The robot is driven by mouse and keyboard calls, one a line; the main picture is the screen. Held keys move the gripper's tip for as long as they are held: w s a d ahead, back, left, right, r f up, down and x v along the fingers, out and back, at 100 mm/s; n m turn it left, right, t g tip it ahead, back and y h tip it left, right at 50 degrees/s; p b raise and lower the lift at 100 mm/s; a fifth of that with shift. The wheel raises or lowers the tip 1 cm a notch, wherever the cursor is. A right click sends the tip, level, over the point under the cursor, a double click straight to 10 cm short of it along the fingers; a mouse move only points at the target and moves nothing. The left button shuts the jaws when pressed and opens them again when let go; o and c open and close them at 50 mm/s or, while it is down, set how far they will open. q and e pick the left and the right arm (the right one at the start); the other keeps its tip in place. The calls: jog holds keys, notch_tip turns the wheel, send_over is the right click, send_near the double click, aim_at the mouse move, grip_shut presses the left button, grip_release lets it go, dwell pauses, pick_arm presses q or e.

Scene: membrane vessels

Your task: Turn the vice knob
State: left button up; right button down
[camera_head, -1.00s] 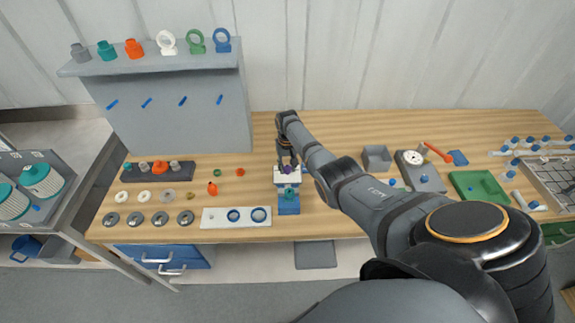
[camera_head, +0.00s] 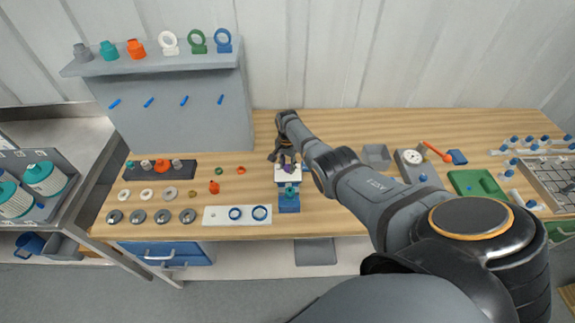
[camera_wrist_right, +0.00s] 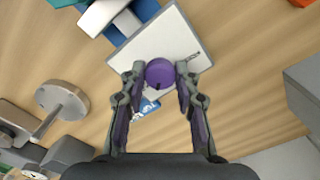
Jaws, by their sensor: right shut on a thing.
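The purple vice knob (camera_wrist_right: 159,73) shows as a round cap in front of a white plate (camera_wrist_right: 143,41) in the right wrist view. My right gripper (camera_wrist_right: 160,72) has a fingertip on each side of it and is shut on it. In the head view my right gripper (camera_head: 285,160) is over the vice, and only a little purple shows below the fingers. The vice has a blue base (camera_head: 289,205), with a white block (camera_head: 282,175) and a teal part (camera_head: 291,191) at its front. My left gripper is not in view.
Left of the vice are a white plate with blue rings (camera_head: 219,216), washers and small fittings. A grey bin (camera_head: 376,156), a dial gauge (camera_head: 412,157) and a green tray (camera_head: 477,187) are to the right. A grey shelf panel (camera_head: 180,115) stands behind at left.

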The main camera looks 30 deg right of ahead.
aim_at(287, 167)
jog(key=shift+w+r+m, duration=0.15)
jog(key=shift+m, duration=0.75)
jog(key=c, duration=1)
grip_release()
notch_tip(287, 167, up, 12)
jog(key=shift+f, duration=0.1)
